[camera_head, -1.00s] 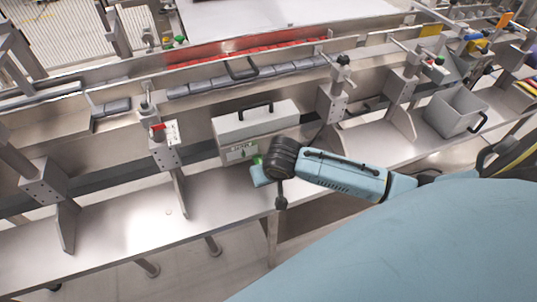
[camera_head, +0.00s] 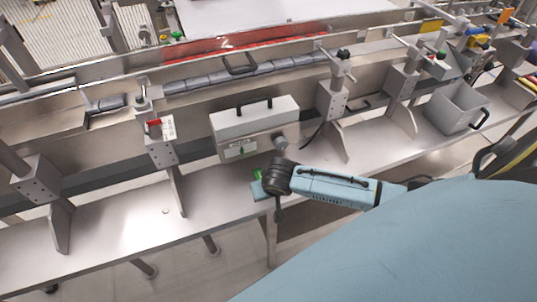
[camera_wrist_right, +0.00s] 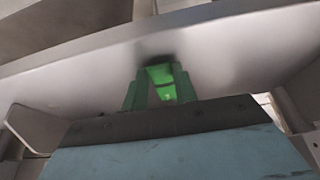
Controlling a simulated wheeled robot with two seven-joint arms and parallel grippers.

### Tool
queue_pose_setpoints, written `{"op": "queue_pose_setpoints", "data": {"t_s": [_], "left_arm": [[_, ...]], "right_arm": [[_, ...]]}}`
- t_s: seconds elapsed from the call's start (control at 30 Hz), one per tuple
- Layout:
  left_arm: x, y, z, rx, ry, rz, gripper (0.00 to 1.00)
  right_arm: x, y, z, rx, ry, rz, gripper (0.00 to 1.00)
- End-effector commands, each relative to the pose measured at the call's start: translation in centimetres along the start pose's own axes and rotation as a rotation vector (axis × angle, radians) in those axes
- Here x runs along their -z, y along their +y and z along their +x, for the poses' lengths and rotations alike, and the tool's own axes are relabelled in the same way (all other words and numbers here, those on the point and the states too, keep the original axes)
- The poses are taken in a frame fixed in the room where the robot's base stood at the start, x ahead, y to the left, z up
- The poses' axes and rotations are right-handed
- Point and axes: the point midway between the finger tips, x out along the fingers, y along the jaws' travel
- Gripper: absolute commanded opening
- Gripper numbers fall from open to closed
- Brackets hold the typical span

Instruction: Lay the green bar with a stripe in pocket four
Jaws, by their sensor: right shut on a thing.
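My right gripper (camera_wrist_right: 160,88) has green fingers in the right wrist view. It is shut on a bright green bar (camera_wrist_right: 161,74), which stands out against a pale metal surface; a small light patch shows on it, but I cannot tell if it is a stripe. In the head view my right gripper (camera_head: 257,182) is small and partly hidden by its black wrist, over the front metal shelf, below a grey box with a handle. I cannot make out a numbered pocket in either view. My left gripper is out of view.
The grey handled box (camera_head: 254,118) is mounted on the machine just behind my right gripper. Metal posts (camera_head: 162,148) stand along the rail. An open grey bin (camera_head: 457,107) is at the right. The front shelf (camera_head: 110,236) is bare at the left.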

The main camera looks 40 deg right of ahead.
Motion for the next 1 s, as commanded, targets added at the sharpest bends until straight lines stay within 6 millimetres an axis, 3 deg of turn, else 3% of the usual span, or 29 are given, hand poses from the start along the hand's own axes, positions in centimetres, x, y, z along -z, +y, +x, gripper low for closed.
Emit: {"op": "queue_pose_setpoints", "data": {"t_s": [0.03,0.2,0.57,1.0], "left_arm": [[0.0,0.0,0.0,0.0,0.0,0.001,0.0],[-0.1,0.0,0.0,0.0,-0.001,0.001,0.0],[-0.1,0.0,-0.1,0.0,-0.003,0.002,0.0],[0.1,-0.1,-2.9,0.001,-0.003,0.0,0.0]], "right_arm": [[-0.1,0.0,0.1,0.0,-0.001,0.001,0.29],[-0.1,0.0,0.1,0.0,-0.001,0.0,0.5],[0.1,0.0,-0.5,-0.001,0.0,-0.001,0.5],[0.1,0.0,-9.2,0.001,-0.001,0.0,0.5]]}}
